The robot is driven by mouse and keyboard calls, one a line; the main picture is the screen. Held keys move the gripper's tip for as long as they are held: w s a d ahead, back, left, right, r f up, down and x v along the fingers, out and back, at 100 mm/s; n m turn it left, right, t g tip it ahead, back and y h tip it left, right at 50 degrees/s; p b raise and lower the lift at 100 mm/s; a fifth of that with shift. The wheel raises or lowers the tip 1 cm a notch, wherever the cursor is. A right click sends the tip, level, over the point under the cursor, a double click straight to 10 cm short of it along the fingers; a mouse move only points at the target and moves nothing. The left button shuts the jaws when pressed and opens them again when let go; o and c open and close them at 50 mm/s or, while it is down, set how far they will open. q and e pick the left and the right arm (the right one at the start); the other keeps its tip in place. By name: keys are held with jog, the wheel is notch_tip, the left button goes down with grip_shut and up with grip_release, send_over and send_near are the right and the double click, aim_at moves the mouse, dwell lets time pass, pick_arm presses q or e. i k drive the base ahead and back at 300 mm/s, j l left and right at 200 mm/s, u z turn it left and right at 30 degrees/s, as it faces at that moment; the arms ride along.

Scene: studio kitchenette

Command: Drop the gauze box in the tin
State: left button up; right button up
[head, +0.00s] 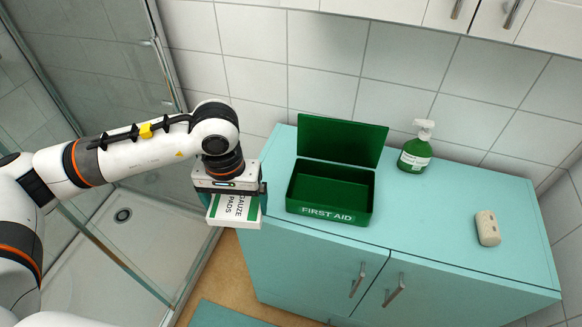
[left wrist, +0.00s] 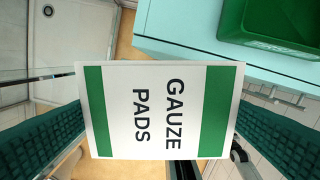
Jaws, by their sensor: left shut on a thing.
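The gauze box (head: 234,208) is white with green bands and the words GAUZE PADS. My left gripper (head: 232,192) is shut on it and holds it in the air, left of the cabinet's left edge. In the left wrist view the gauze box (left wrist: 160,110) sits between the two green finger pads. The tin (head: 333,213) is a green FIRST AID box with its lid (head: 342,140) raised at the back. Its inside looks empty. A corner of the tin (left wrist: 270,25) shows at the top right of the left wrist view. My right gripper is not in view.
The tin stands on the left part of a turquoise cabinet top (head: 440,225). A green pump bottle (head: 414,150) stands to its right, and a beige bar-shaped thing (head: 487,228) lies farther right. A glass shower screen (head: 120,262) is at the left. Wall cupboards hang above.

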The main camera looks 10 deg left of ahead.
aim_at(323, 196)
jog(key=z, duration=1.35)
jog(key=k+j+z, duration=0.5)
jog(key=k+j, duration=0.25)
jog(key=j, duration=0.1)
